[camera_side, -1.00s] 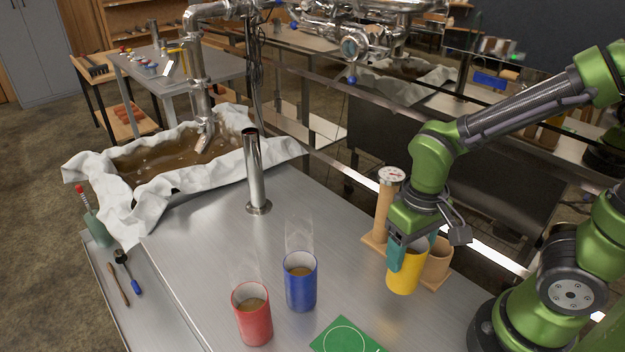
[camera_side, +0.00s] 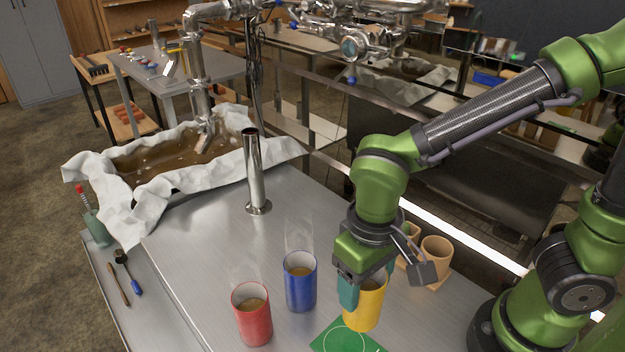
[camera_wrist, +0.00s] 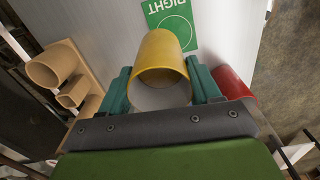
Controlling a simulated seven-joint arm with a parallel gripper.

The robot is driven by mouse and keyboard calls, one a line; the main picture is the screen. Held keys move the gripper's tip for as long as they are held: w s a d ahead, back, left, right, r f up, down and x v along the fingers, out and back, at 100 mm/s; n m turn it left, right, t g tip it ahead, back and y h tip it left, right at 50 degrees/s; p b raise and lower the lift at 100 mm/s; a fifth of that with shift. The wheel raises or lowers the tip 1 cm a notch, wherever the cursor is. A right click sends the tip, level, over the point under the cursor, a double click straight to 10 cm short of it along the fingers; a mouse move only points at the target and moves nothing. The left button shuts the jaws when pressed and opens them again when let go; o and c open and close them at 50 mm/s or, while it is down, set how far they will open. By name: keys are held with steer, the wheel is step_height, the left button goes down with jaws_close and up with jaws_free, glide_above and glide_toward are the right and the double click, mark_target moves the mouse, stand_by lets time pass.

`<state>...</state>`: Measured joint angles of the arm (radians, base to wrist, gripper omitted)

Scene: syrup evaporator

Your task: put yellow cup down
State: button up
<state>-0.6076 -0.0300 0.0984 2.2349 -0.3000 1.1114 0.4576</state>
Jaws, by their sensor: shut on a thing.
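The yellow cup (camera_side: 365,306) is held between the teal fingers of my gripper (camera_side: 362,290). In the side view it hangs upright just behind the green mat (camera_side: 338,339), overlapping its right part. I cannot tell whether its base touches anything.
A blue cup (camera_side: 300,284) and a red cup (camera_side: 252,318), both with brown liquid and steam, stand left of the mat. A tan wooden holder (camera_side: 436,256) stands behind my gripper. A metal post (camera_side: 252,170) rises near a cloth-lined syrup pan (camera_side: 165,160).

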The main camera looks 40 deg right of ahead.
mark_target(347, 322)
steer(key=shift+w+a+r, duration=0.1)
steer(key=shift+a+r, duration=0.25)
steer(key=shift+a, duration=0.5)
steer(key=shift+w+a+r+m, duration=0.25)
steer(key=shift+a+r+m, duration=0.15)
steer(key=shift+m, duration=0.2)
steer(key=shift+f, duration=0.1)
steer(key=shift+m, duration=0.3)
steer(key=shift+f, duration=3.9)
steer(key=shift+f, duration=0.15)
steer(key=o, duration=1.3)
steer(key=shift+c, duration=0.2)
